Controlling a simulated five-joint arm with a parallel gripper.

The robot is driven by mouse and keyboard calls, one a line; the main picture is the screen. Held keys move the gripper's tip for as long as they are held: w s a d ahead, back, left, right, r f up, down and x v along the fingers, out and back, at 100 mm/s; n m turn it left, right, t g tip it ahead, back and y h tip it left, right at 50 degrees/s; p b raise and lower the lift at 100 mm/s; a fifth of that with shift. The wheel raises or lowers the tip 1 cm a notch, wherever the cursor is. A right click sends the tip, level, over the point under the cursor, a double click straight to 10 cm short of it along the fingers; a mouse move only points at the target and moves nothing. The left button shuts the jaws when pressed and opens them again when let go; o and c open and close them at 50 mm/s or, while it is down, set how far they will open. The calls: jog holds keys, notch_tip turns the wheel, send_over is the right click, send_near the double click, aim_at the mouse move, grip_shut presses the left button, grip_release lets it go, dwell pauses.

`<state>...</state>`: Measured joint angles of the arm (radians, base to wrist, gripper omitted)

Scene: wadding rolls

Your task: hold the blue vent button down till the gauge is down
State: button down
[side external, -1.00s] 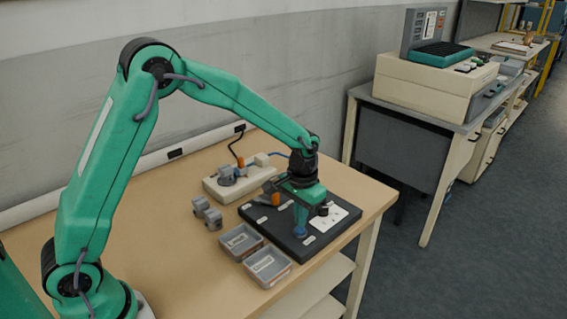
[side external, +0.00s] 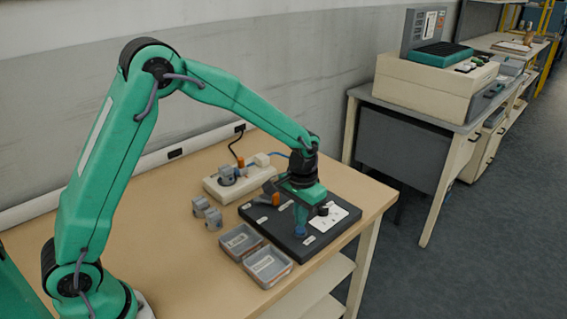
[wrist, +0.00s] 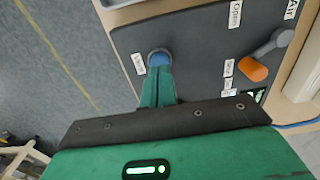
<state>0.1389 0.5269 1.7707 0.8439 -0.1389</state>
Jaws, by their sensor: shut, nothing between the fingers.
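The blue vent button (wrist: 159,58) sits in a round collar on the dark panel (wrist: 195,50) in the wrist view. My gripper (wrist: 157,72) is shut and empty, with its fingertips at the button's near edge. They look to be touching it, but I cannot tell how far it is pressed. I cannot make out a gauge reading in either view.
A valve lever with an orange grip (wrist: 254,70) stands to the right of the button. Two grey trays (side external: 267,265) lie beside the panel. Grey fittings (side external: 208,212) and a cream block (side external: 225,190) stand behind them. The table's front left is clear.

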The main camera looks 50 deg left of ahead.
aim_at(298, 229)
jog(key=shift+f, duration=1.05)
jog(key=shift+r, duration=0.2)
dwell(2.2)
jog(key=shift+r, duration=3.3)
jog(key=shift+r, duration=0.1)
jog(key=s+a+r+t, duration=0.3)
jog(key=s+a+r, duration=0.1)
jog(key=s+r, duration=0.65)
jog(key=s+a+r+t, duration=0.1)
jog(key=s, duration=0.5)
jog(key=s+a+r+t, duration=0.1)
jog(key=s+r, duration=0.1)
jog(key=s, duration=0.5)
jog(key=shift+s+a+t, duration=0.25)
jog(key=shift+s+t, duration=0.05)
